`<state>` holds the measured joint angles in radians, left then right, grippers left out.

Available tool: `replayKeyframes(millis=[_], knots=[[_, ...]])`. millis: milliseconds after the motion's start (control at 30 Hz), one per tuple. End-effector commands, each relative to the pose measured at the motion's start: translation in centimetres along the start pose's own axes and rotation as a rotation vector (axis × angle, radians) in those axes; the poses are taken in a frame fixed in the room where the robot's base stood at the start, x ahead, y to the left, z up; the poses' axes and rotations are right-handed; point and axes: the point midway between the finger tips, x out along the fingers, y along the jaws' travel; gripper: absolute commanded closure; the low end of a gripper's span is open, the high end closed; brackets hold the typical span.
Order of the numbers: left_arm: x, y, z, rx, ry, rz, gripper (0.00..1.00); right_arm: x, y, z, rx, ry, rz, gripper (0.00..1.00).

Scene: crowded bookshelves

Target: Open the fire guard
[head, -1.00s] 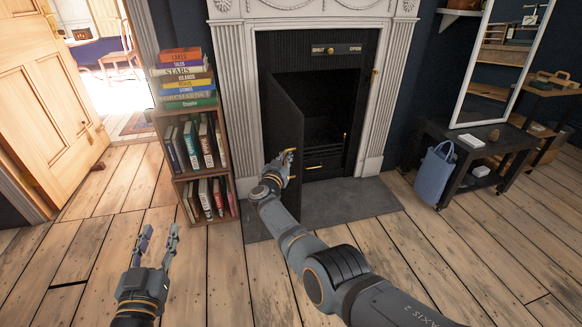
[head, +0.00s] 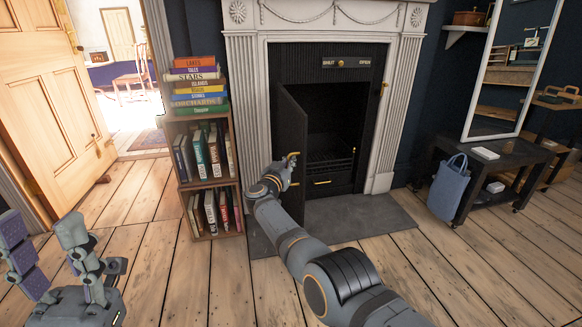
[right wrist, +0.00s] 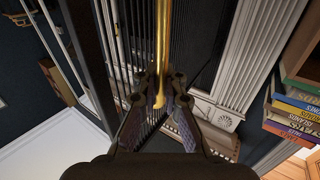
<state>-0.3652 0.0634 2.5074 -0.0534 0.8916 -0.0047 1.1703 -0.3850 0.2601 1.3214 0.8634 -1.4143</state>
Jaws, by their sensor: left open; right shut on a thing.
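The fire guard (head: 291,125) is a dark panel in the fireplace opening, hinged on the left. It stands swung outward, so the black firebox (head: 328,120) and grate show behind it. My right gripper (head: 291,163) is at the panel's free edge. In the right wrist view its two fingers (right wrist: 160,95) are shut on the long brass handle (right wrist: 163,40), and a dark barred surface lies behind. My left gripper (head: 42,232) is open and empty at the lower left, over the floor and away from the fireplace.
A low bookcase (head: 183,155) with several stacked books stands close to the left of the fireplace. The dark hearth slab (head: 350,215) lies in front. A black side table (head: 490,165) and a blue bag (head: 449,188) are at right.

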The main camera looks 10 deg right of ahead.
Motion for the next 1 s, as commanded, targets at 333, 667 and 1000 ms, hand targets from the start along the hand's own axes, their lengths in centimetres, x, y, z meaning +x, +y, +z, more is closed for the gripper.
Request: replayKeyframes(millis=[333, 667, 1000], knots=[[-0.05, 0.04, -0.75, 0.002, 0.035, 0.001, 0.58, -0.29, -0.06, 0.62, -0.008, -0.009, 0.005, 1.0], [-0.06, 0.04, -0.72, 0.002, 0.034, 0.002, 0.58, -0.22, -0.04, 0.53, -0.005, -0.008, 0.004, 0.82], [0.15, 0.0, -0.68, 0.001, 0.031, 0.0, 0.58, -0.11, 0.02, 0.2, -0.004, -0.004, 0.004, 0.82]])
